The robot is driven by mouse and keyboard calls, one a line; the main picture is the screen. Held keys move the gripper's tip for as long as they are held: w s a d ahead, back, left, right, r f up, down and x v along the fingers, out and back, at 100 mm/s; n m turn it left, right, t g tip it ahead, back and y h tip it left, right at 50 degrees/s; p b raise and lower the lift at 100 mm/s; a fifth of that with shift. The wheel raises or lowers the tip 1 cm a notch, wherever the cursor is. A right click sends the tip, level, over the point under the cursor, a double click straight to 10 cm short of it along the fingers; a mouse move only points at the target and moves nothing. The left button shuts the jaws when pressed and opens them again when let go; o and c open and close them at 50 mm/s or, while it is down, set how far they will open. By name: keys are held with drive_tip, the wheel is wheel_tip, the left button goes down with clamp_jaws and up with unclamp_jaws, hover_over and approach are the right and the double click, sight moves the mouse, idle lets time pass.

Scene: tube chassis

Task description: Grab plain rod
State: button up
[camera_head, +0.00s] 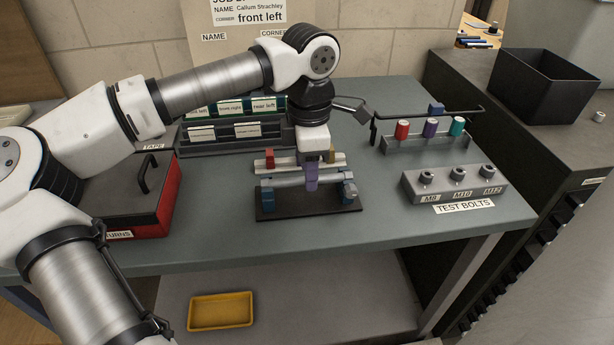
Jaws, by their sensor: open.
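A plain grey rod (280,180) lies level across blue supports (349,191) on a black base plate (310,208) at the table's middle. A second, pale bar (267,165) lies just behind it, with a red piece (269,157) and a yellow piece near it. My gripper (311,180) points down over the middle of the grey rod, its purplish fingers overlapping it in view. It is open. The fingers hide part of the rod, and I cannot tell whether they touch it or straddle it.
A stand with red, purple and teal cylinders (430,128) is at right, behind the TEST BOLTS block (453,186). A red case (166,200) is at left, labelled racks (215,140) behind. A black bin (545,80) stands at far right; a yellow tray (220,311) lies below.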

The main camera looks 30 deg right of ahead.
drive_tip(key=shift+f, duration=0.65)
drive_tip(key=shift+c, duration=0.4)
clamp_jaws()
drive_tip(key=shift+r, duration=0.2)
